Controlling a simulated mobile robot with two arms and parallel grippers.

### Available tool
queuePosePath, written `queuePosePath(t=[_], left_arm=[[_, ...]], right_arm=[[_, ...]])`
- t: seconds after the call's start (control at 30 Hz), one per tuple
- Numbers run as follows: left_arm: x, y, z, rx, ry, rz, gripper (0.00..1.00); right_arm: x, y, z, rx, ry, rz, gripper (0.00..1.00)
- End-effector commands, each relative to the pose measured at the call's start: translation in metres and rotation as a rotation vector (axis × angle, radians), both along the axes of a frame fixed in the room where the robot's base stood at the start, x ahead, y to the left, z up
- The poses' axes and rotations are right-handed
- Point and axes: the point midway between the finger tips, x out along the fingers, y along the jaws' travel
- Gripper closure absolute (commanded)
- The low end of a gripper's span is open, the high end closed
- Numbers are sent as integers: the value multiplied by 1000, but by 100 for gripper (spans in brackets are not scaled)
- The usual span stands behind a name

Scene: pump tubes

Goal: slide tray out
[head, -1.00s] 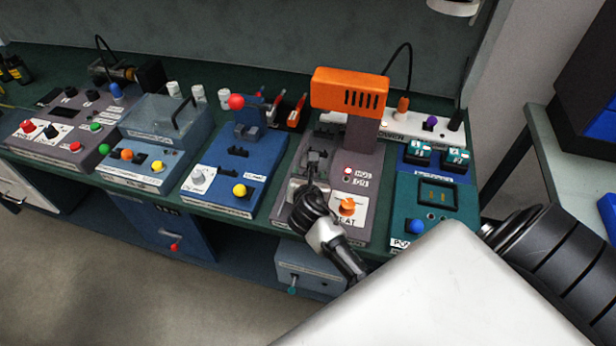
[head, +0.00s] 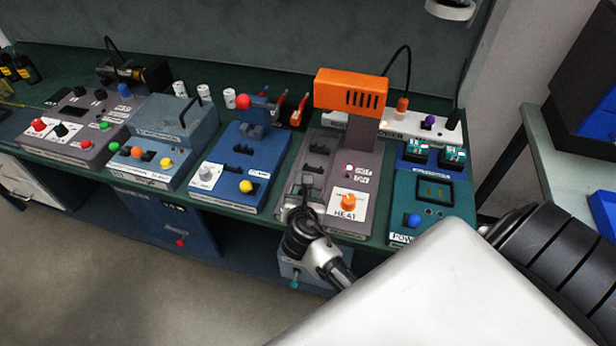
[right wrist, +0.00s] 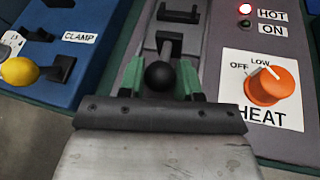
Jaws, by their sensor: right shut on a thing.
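The heat station (head: 360,163) is a grey-purple unit with an orange heater head and an orange HEAT knob. Its grey sliding tray (head: 307,181) lies in the left channel, near the station's front edge. The tray's black ball knob (right wrist: 159,75) shows in the right wrist view. My right gripper (head: 300,215) is at the front end of the tray. Its green finger pads (right wrist: 160,82) are on either side of the knob and shut on it. My left gripper is not in view.
The blue clamp station (head: 235,170) stands close on the left. The teal power station (head: 432,205) stands on the right. A light drawer unit (head: 300,270) is under the bench below my right gripper. The floor in front is clear.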

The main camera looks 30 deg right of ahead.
Motion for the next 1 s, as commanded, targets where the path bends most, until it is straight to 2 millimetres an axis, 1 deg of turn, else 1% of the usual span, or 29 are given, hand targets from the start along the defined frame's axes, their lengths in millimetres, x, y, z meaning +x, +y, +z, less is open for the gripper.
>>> queuePosePath(t=[0.03, 0.1, 0.23, 0.37, 0.5, 0.63, 0.67, 0.7, 0.8, 1.0], left_arm=[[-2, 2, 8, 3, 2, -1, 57], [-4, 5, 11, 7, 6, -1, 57], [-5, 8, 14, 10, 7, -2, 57], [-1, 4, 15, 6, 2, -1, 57], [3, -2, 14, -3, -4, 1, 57], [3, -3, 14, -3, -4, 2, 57], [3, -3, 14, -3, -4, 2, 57], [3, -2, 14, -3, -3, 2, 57], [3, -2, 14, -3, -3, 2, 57], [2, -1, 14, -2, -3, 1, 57]], right_arm=[[-11, 12, 2, 3, 8, 1, 100], [-22, 25, 2, 2, 5, 0, 100], [-35, 40, 2, 0, -1, -1, 100], [-40, 47, 1, 0, -3, -1, 100], [-41, 47, 1, 1, -3, -2, 100], [-40, 47, 1, 1, -3, -2, 100], [-40, 46, 1, 0, -3, -1, 62], [-40, 46, 1, 0, -3, -1, 56], [-40, 46, 1, 0, -3, -1, 42], [-40, 46, 1, 0, -3, -1, 42]])
